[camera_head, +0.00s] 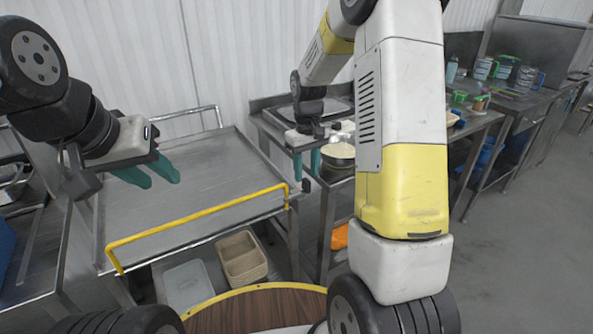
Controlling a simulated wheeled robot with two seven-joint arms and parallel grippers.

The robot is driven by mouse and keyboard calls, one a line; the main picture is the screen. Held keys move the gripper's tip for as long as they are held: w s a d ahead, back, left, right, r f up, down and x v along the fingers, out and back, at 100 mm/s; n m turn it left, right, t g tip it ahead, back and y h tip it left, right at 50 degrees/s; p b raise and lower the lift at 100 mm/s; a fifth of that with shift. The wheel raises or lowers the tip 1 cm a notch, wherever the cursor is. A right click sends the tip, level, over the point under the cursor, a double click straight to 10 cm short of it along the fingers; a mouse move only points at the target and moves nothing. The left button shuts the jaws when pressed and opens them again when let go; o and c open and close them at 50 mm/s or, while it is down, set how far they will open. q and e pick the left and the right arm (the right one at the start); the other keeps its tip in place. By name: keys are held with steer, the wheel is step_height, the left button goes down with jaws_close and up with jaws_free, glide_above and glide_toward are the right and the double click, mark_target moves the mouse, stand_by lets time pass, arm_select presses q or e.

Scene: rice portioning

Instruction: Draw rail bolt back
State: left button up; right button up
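A yellow rail (200,214) runs along the front edge of a grey metal cart top (190,180). Its right end meets a small dark fitting (306,186), perhaps the bolt; the detail is too small to tell its position. My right gripper (307,174) has its teal fingers pointing down just above this fitting, with a narrow gap between them. I cannot tell whether they touch it. My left gripper (160,181) is open and empty above the left part of the cart top, behind the rail.
A pan of rice (338,151) stands on the counter right of the cart, partly behind my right arm. A tan bin (242,258) and a grey bin (189,286) sit below the cart top. Jugs (527,78) stand on the far counter. The cart top is clear.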

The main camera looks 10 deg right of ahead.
mark_target(307, 179)
steer(key=shift+f, duration=2)
jaws_close()
